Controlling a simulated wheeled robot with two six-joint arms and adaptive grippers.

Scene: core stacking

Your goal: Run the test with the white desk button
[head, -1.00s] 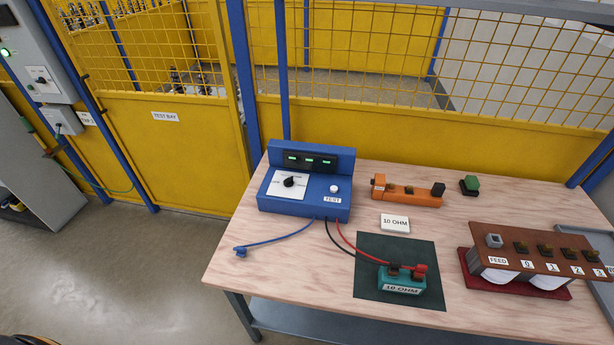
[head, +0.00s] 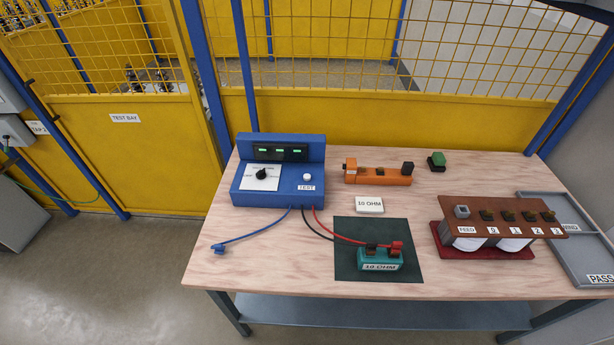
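The white desk button (head: 307,177) sits on the sloped front of the blue test box (head: 264,199), above a label reading TEST. The box also has a black rotary knob (head: 261,174) on a white plate and a dark panel with three green-lit displays (head: 283,150). A teal block labelled 10 OHM (head: 380,263) stands on a dark green mat (head: 345,230). The red lead (head: 340,237) and the black lead (head: 318,230) run from the box to the block. The blue lead's end (head: 218,248) lies loose on the table. Neither gripper is in view.
A white 10 OHM card (head: 369,204), an orange unit (head: 380,177) and a green-topped block (head: 437,161) lie on the wooden table (head: 270,270). A brown terminal rack (head: 500,216) on a red base and a grey tray labelled PASS (head: 570,250) are at right. A yellow mesh fence (head: 400,118) stands behind.

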